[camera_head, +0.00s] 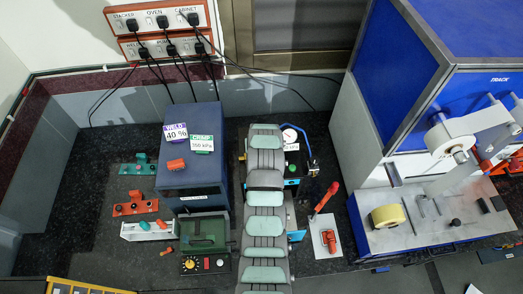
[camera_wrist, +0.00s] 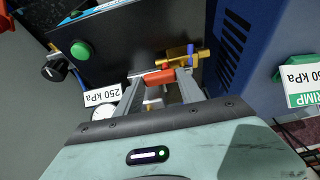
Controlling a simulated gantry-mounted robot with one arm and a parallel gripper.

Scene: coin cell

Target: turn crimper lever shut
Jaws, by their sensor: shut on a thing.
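In the wrist view, my gripper (camera_wrist: 158,80) is shut on a small red-orange lever (camera_wrist: 158,77), with a finger on each side. A brass valve fitting (camera_wrist: 184,56) with a blue part sits just beyond the lever, at the side of a dark machine (camera_wrist: 130,45). The machine has a green button (camera_wrist: 81,50) and a black knob (camera_wrist: 52,70). In the head view, my arm covers most of that machine and hides the lever and the fingers. A round gauge (camera_head: 289,134) shows beside the arm.
A blue box (camera_head: 187,150) with weld and crimp tags stands close left of my arm. A large blue and white cabinet (camera_head: 400,110) fills the right side. Dark counter shows at far left.

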